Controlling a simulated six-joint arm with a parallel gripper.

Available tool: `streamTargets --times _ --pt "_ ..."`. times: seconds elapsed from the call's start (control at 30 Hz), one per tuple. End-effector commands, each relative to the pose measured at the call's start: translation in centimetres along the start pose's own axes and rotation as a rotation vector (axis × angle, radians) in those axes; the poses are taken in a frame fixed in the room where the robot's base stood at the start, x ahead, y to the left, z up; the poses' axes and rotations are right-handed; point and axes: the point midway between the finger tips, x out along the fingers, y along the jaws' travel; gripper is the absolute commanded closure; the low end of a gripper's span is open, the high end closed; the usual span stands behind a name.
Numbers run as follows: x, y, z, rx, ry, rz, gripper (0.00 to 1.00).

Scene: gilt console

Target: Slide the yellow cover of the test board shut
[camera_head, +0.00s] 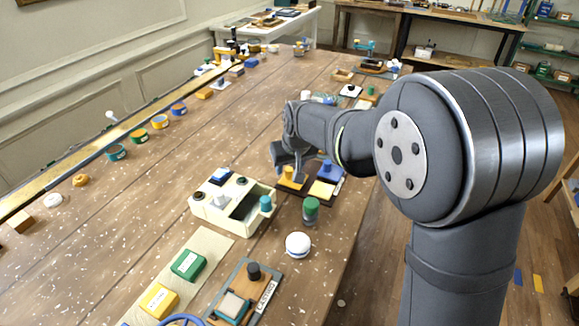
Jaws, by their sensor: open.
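A dark test board (335,198) lies on the brown table just beyond the middle of the camera_head view. A yellow cover (291,182) with a small upright knob sits at its left side. A paler yellow square (321,189) lies to the right of the cover, and a blue cover (331,172) sits behind that square. My gripper (287,166) is open and points down at the yellow cover's knob. Its fingers partly hide the knob and the back of the board. I cannot tell whether the fingers touch the cover.
A cream box (205,208) with knobs stands left of the board. A green-topped jar (311,209) stands close in front, with a white round jar (298,245) nearer. Green (188,264) and yellow (158,299) blocks lie on a beige mat.

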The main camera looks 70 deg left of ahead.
Motion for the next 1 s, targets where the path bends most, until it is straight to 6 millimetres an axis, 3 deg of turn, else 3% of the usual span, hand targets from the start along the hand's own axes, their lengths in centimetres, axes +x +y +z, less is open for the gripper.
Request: streamTargets --times 0.4,0.6,0.63,0.83,1.0 --pt "0.8 0.0 0.0 0.000 0.001 0.000 0.59" --pt "0.8 0.0 0.0 0.000 0.001 0.000 0.98" --pt "0.8 0.0 0.0 0.000 0.001 0.000 1.00" --pt "0.6 0.3 0.2 0.001 0.001 0.000 1.00" --pt "-0.4 2.9 2.5 0.004 0.001 0.002 1.00"
